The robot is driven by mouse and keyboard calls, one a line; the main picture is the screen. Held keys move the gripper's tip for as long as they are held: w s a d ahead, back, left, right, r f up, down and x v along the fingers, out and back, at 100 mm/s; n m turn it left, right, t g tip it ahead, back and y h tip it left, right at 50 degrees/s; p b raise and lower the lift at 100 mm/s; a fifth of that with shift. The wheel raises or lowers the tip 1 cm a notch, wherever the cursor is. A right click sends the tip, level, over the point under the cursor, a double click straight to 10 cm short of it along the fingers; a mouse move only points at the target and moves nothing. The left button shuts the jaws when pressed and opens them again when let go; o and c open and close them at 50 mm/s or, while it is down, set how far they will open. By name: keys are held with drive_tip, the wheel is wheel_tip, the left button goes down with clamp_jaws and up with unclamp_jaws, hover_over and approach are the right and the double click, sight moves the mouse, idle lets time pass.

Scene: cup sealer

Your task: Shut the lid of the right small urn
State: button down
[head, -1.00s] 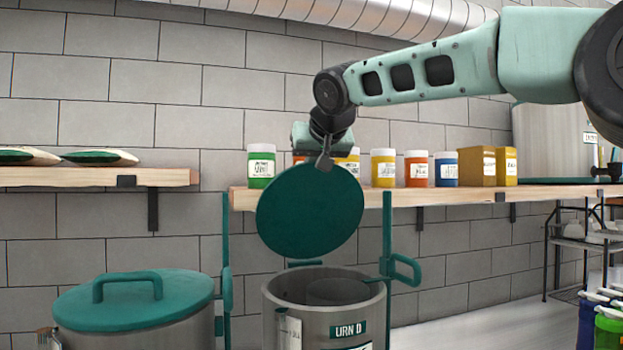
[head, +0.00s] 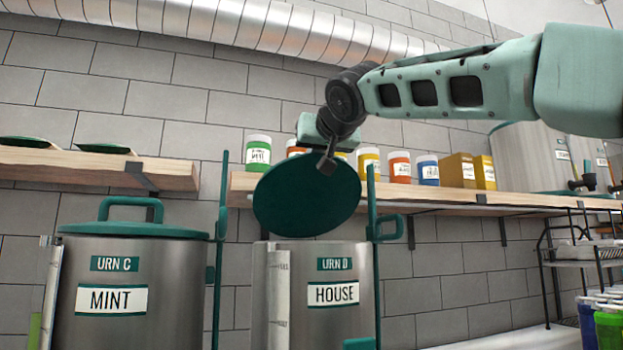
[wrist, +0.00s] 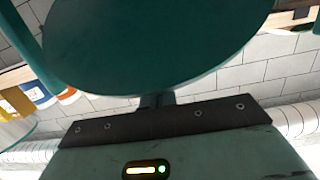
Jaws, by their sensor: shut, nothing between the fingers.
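The right small urn (head: 318,270) is a steel cylinder labelled URN D and HOUSE. Its round dark green lid (head: 306,200) stands raised and tilted above the rim, so the urn is open. The lid's underside faces the head camera. My gripper (head: 328,163) is shut and empty at the lid's upper edge, partly overlapping it in the head view; I cannot tell whether they touch. The lid also fills the upper middle of the wrist view (wrist: 155,45), just beyond my shut fingers (wrist: 157,100).
The left urn (head: 132,280), labelled URN C and MINT, has its green lid (head: 130,228) shut. A wooden shelf (head: 420,197) with jars and boxes runs behind the open lid. A green hinge bracket (head: 385,225) stands at the right urn's right side.

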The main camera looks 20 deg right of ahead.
drive_tip(key=shift+t, duration=0.8)
drive_tip(key=s+f+b, duration=0.1)
drive_tip(key=b, duration=0.3)
drive_tip(key=s+f+b, duration=0.1)
drive_tip(key=f+b, duration=0.1)
drive_tip(key=b, duration=0.1)
drive_tip(key=shift+s+f+b, duration=0.25)
drive_tip(key=shift+f+b, duration=0.05)
drive_tip(key=shift+b, duration=0.05)
drive_tip(key=s+f+t+b, duration=0.1)
drive_tip(key=f+b, duration=0.1)
drive_tip(key=b, duration=0.3)
drive_tip(key=s+f+t+b, duration=0.1)
drive_tip(key=b, duration=0.5)
drive_tip(key=shift+s+f+t, duration=0.3)
drive_tip(key=shift+s+f, duration=0.05)
drive_tip(key=shift+s, duration=0.05)
drive_tip(key=t+b, duration=0.2)
drive_tip(key=b, duration=1.1)
approach(315, 180)
drive_tip(key=shift+w+d+f, duration=0.1)
drive_tip(key=shift+w+f, duration=0.9)
drive_tip(key=shift+f, duration=0.35)
